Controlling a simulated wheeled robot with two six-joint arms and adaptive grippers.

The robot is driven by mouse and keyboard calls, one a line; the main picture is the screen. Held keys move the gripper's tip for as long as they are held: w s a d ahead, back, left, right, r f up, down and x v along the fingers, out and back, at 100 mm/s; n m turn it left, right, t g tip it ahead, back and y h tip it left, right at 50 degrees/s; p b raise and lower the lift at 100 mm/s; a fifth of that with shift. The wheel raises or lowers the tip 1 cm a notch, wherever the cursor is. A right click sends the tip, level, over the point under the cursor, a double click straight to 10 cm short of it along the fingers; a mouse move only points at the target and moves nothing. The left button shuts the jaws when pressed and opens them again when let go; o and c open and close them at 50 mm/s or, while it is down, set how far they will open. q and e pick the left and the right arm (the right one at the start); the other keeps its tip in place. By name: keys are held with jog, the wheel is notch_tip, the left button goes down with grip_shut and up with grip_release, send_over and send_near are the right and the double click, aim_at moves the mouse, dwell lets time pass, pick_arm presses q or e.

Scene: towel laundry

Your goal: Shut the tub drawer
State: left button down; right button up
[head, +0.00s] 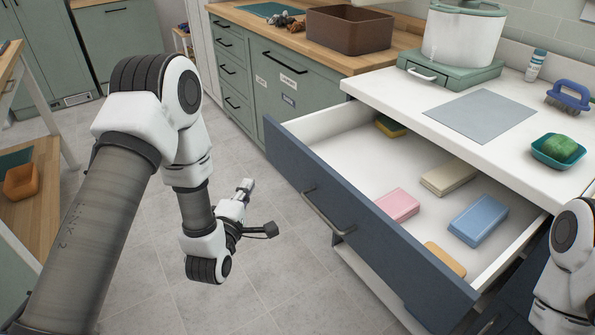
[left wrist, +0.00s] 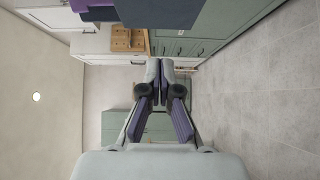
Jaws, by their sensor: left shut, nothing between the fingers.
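A large dark-blue drawer (head: 360,222) with a bar handle (head: 327,215) is pulled well out from under the white worktop. A white tub (head: 462,38) stands on a green base (head: 452,74), whose front has a small handle (head: 421,75). Whether this small front is shut or slightly out is hard to tell. My left gripper (head: 247,186) is shut and empty over the open floor, left of the blue drawer and apart from its handle. Its closed fingers (left wrist: 166,72) also show in the left wrist view. My right arm enters at the right edge; its gripper is out of view.
The blue drawer holds a pink block (head: 397,205), a blue block (head: 478,220), a cream block (head: 447,178) and other sponges. Floor left of the drawer is clear.

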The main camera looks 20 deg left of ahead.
pick_arm(q)
jog(key=w+a, duration=0.1)
send_near(274, 147)
jog(key=w+a, duration=0.3)
jog(key=w+d, duration=0.1)
jog(key=w+d+p, duration=0.1)
jog(key=w, duration=0.1)
jog(key=shift+d, duration=0.15)
jog(key=shift+f, duration=0.1)
jog(key=shift+w, duration=0.1)
